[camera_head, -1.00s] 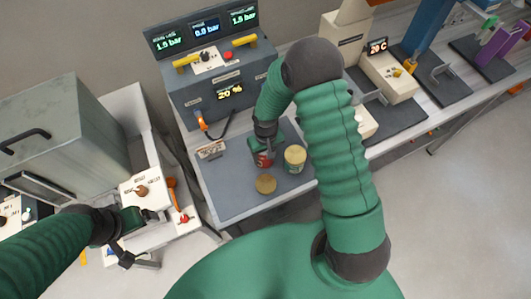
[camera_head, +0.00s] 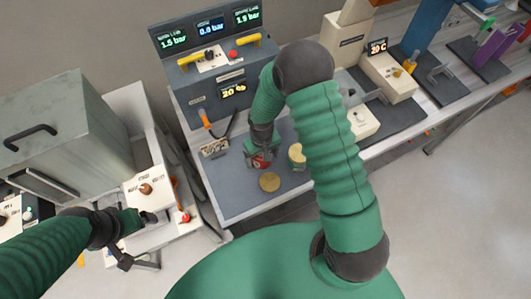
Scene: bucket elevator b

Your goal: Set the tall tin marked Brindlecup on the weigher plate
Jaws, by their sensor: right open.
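My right gripper (camera_head: 260,154) is open and points down at a red tin (camera_head: 262,164) on the grey mat (camera_head: 232,200). Its jaws overlap the tin in this view, and I cannot tell whether they touch it. A cream tin (camera_head: 297,158) stands to the right, partly hidden by my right arm. A round gold-topped tin (camera_head: 269,182) is just in front. The labels are too small to read, so I cannot tell which tin is marked Brindlecup. I cannot make out the weigher plate for certain. My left gripper (camera_head: 140,237) is over the white machine at the left; its jaws are unclear.
A grey console (camera_head: 215,85) with lit displays and yellow handles stands behind the mat. Pale bench devices (camera_head: 385,78) line the bench to the right. A large grey box (camera_head: 60,140) stands at the left. The mat's front left is clear.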

